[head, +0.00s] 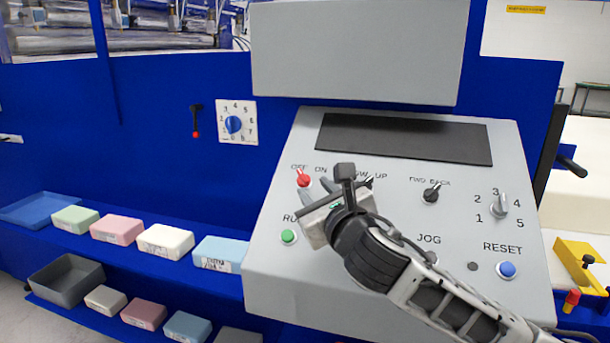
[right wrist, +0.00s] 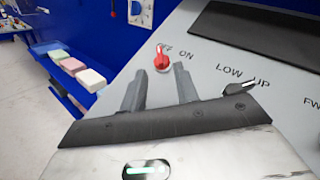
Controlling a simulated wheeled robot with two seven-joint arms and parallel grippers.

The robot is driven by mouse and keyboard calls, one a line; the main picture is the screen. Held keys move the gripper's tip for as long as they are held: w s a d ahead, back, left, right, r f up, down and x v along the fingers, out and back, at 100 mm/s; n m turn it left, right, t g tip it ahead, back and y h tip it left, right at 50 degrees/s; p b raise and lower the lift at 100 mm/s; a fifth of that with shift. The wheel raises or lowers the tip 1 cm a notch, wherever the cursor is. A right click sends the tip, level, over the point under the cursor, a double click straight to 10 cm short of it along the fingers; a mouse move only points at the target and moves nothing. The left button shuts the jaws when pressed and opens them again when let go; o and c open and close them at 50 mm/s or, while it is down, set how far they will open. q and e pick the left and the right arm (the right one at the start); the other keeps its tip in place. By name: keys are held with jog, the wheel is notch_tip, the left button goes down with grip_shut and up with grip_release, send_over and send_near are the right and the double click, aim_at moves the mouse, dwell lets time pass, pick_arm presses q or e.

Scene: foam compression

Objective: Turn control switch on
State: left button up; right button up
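The control switch is a red knob (head: 303,179) under the labels OFF and ON, at the upper left of the grey control panel (head: 275,268). It also shows in the right wrist view (right wrist: 161,60), with its white mark toward OFF. My right gripper (head: 316,191) is just below and right of the red knob. In the right wrist view its two fingers (right wrist: 158,82) are apart with nothing between them, and the knob lies just beyond the gap. Whether a fingertip touches the knob I cannot tell. My left gripper is not in view.
A black LOW/UP switch (right wrist: 246,88) is close to the right of my fingers. A green RUN button (head: 288,236) is below the knob. A black FWD/BACK switch (head: 432,194), numbered selector (head: 499,207) and blue RESET button (head: 507,269) are farther right. Foam blocks (head: 165,240) line the left shelf.

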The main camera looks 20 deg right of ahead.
aim_at(304, 178)
jog(key=w, duration=0.6)
jog(key=shift+w+a+p, duration=0.1)
jog(key=shift+w+p, duration=0.05)
jog(key=shift+p, duration=0.15)
jog(key=shift+c, duration=0.3)
jog(key=c, duration=0.6)
